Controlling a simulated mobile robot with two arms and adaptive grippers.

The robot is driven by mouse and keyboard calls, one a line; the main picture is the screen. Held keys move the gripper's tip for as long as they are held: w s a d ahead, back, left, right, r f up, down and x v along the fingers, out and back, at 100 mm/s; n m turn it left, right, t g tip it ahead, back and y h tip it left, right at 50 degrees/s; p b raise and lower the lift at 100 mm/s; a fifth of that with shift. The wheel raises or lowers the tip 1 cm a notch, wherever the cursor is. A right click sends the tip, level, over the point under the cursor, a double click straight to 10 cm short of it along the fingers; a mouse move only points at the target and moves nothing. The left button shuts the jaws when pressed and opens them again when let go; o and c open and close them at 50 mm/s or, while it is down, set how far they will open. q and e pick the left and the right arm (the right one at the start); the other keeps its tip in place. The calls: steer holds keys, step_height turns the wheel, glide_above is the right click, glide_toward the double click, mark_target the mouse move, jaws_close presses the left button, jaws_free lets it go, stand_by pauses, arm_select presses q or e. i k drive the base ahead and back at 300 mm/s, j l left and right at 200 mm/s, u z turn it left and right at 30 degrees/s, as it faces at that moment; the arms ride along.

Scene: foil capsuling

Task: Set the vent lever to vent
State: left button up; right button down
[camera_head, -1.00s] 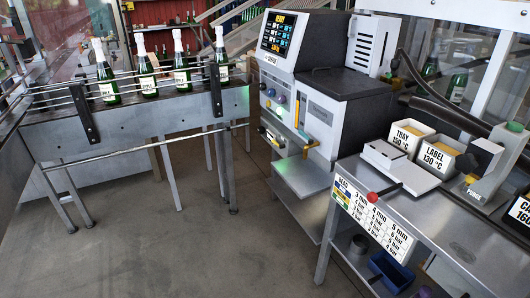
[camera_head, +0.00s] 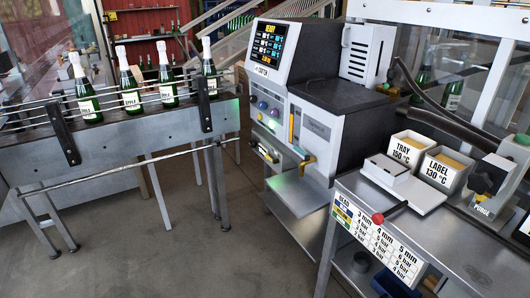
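The glue machine (camera_head: 315,128) stands in the middle of the head view, with a lit screen (camera_head: 268,47) reading READY. A yellow-orange lever (camera_head: 304,163) sticks out low on its front, beside a vertical yellow strip (camera_head: 291,127). Several coloured knobs (camera_head: 262,106) sit to the left of it. A second lever with a red ball end (camera_head: 378,218) sticks out at the front edge of the bench on the right. No VENT marking is legible, so I cannot tell which lever is the vent lever. Neither of my grippers is in view.
A conveyor (camera_head: 130,140) with rails carries several foil-topped green bottles (camera_head: 131,97) at left. Bare floor (camera_head: 180,245) lies open at front left.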

mark_target(277, 161)
steer(key=i+j, duration=0.3)
steer(key=i, duration=0.15)
steer(key=i+j+u, duration=0.1)
steer(key=i+j, duration=0.45)
steer(key=i, duration=0.3)
steer(key=i+j+u, duration=0.1)
steer(key=i+j, duration=0.15)
steer(key=i, duration=0.15)
steer(key=i+j, duration=0.2)
steer(key=i, duration=0.25)
